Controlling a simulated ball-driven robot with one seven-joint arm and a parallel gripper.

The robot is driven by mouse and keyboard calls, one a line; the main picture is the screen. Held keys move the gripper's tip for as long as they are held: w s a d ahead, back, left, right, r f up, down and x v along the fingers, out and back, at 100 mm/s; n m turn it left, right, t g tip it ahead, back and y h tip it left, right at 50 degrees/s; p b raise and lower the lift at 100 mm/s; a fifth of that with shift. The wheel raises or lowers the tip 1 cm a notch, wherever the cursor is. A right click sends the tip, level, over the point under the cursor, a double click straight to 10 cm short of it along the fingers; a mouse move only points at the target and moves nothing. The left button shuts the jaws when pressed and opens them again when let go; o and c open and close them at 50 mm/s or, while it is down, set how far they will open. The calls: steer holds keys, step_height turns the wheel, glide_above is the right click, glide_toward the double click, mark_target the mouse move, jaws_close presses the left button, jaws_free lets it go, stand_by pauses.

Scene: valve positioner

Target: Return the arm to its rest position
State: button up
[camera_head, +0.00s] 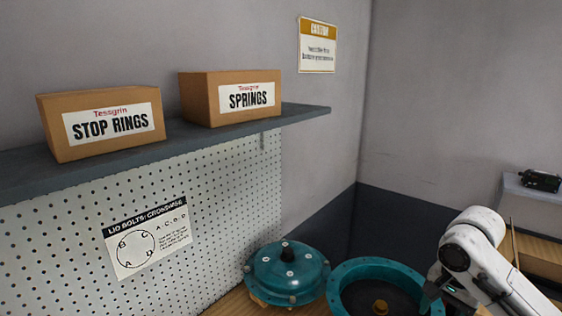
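My white arm (472,245) reaches in from the lower right corner, bent at a rounded joint. My gripper (432,294) is the dark part below that joint, at the right rim of an open teal round housing (340,281). I cannot tell whether it touches the rim. Its fingers are small, dark and partly cut off by the bottom edge, so their opening is unclear. A teal round cover (268,270) with a dark central knob sits on the bench left of the housing.
A grey shelf (305,112) holds a STOP RINGS box (85,135) and a SPRINGS box (228,100). A pegboard (225,190) with a bolt-order sheet (148,237) is below. A small black device (540,180) sits on a ledge at right. The wooden bench (232,304) is mostly out of view.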

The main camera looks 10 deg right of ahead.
steer(key=w+a+n+t+y, duration=0.1)
steer(key=a, duration=0.3)
steer(key=w+a+n+t, duration=0.1)
steer(key=w+a+n, duration=0.1)
steer(key=a, duration=0.3)
steer(key=w+a+n+t+y, duration=0.1)
steer(key=w+a, duration=0.1)
steer(key=a, duration=0.3)
steer(key=shift+a+f+n+y, duration=0.15)
steer(key=shift+n+y, duration=0.15)
steer(key=shift+n, duration=0.1)
steer(key=s+a+f+n+t+y, duration=0.1)
steer(key=s+a+f+n+t, duration=0.2)
steer(key=a, duration=0.5)
steer(key=s+d+f+n+g+h+b, duration=0.2)
steer(key=s+d+f, duration=0.2)
steer(key=s+f, duration=0.6)
steer(key=s+d+f+n+g+h+b, duration=0.2)
steer(key=s+f, duration=0.9)
steer(key=s, duration=0.7)
steer(key=shift+d+n+g+b, duration=0.3)
steer(key=shift+d+g+b, duration=0.2)
steer(key=shift+d+b, duration=0.35)
steer(key=shift+s+d, duration=0.1)
steer(key=shift+s, duration=0.1)
steer(key=shift+c, duration=0.2)
